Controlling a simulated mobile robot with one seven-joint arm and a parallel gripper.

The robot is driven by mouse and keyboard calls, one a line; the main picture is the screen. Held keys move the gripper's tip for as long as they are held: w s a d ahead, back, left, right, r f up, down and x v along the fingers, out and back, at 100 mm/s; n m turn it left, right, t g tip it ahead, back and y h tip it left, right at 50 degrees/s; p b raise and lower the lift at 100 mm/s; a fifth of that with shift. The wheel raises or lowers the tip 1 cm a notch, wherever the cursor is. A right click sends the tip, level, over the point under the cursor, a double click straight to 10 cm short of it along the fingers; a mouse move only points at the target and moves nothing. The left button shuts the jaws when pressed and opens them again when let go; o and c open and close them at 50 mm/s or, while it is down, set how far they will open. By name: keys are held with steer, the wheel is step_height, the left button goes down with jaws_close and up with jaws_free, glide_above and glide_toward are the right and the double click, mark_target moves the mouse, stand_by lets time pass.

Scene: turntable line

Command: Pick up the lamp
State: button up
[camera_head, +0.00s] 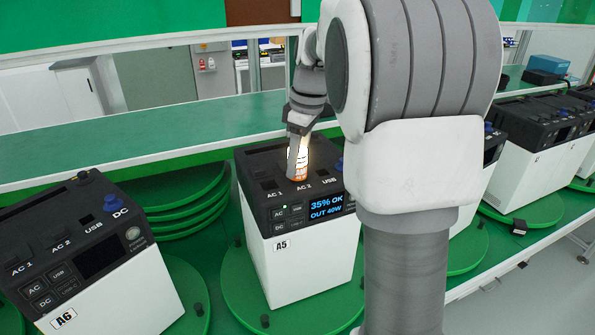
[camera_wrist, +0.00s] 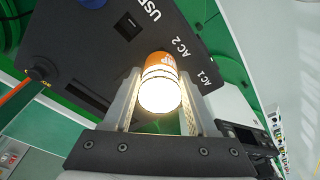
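The lamp (camera_head: 298,161) is lit, with an orange collar and a bright white bulb. It stands upright on top of the power station marked A5 (camera_head: 310,270), at the AC2 label. In the wrist view the lamp (camera_wrist: 160,90) lies between the two fingers of my gripper (camera_wrist: 160,100). In the head view my gripper (camera_head: 298,150) reaches down at the lamp from behind. The fingers are very close to both sides of the lamp; whether they press on it I cannot tell. The A5 screen (camera_head: 326,204) reads 35% OK, OUT 40W.
Another power station marked A6 (camera_head: 120,290) stands at the left with a dark screen. More stations (camera_head: 535,165) stand at the right on green turntables. A green shelf (camera_head: 150,140) runs behind. My arm hides part of the right side of A5.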

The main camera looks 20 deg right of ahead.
jaws_close()
steer(key=shift+r, duration=0.15)
steer(key=shift+r, duration=0.3)
steer(key=r, duration=0.3)
steer(key=shift+s+d+r, duration=0.1)
steer(key=shift+d+r, duration=0.15)
steer(key=shift+r, duration=0.1)
steer(key=s+d+r, duration=0.6)
steer(key=s+d, duration=0.1)
steer(key=d, duration=0.1)
steer(key=shift+s+d+r, duration=0.2)
steer(key=shift+d+r, duration=0.05)
